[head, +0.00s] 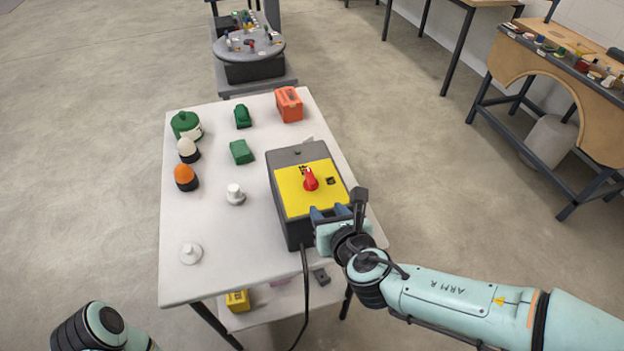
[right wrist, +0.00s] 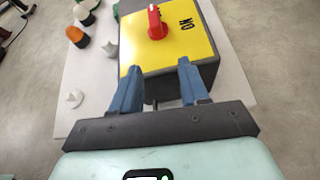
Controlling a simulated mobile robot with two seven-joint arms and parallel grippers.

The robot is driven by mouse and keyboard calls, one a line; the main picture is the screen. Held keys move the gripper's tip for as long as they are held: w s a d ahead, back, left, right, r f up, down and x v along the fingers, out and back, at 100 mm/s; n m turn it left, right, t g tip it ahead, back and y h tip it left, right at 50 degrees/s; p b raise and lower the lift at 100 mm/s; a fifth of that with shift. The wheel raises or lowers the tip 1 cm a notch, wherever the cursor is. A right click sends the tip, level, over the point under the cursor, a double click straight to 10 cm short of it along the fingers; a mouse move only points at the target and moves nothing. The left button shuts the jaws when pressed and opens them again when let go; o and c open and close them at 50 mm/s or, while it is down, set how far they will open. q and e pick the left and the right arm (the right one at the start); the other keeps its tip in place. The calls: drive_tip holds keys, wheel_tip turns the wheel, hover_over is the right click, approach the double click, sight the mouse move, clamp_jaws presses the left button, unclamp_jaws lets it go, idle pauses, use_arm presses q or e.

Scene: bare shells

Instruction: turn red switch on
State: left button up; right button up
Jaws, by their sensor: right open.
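The red switch (head: 311,180) is a rotary knob on the yellow top plate (head: 296,203) of a dark grey box (head: 289,157) on the white table. In the right wrist view the red switch (right wrist: 156,24) has its handle pointing up the picture, with a black "ON" mark (right wrist: 186,22) to its right. My right gripper (head: 329,212) is open and empty, at the near edge of the box, short of the switch. Its blue fingers (right wrist: 160,68) point toward the switch in the wrist view, apart from it. My left gripper is out of view; only part of my left arm shows.
The white table (head: 215,262) also holds green parts (head: 241,152), an orange box (head: 289,104), and orange and white knobs to the left. A black cable (head: 305,285) hangs from the box's near side. A workbench (head: 560,90) stands at the right.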

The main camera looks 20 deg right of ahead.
sight(311, 177)
drive_tip(key=shift+n+t, duration=0.6)
drive_tip(key=x, duration=0.4)
drive_tip(key=r+b+x, duration=0.1)
drive_tip(key=x, duration=0.3)
drive_tip(key=w+r+b+x, duration=0.1)
drive_tip(key=x, duration=0.3)
drive_tip(key=shift+w+r, duration=0.15)
drive_tip(key=shift+w, duration=0.1)
clamp_jaws()
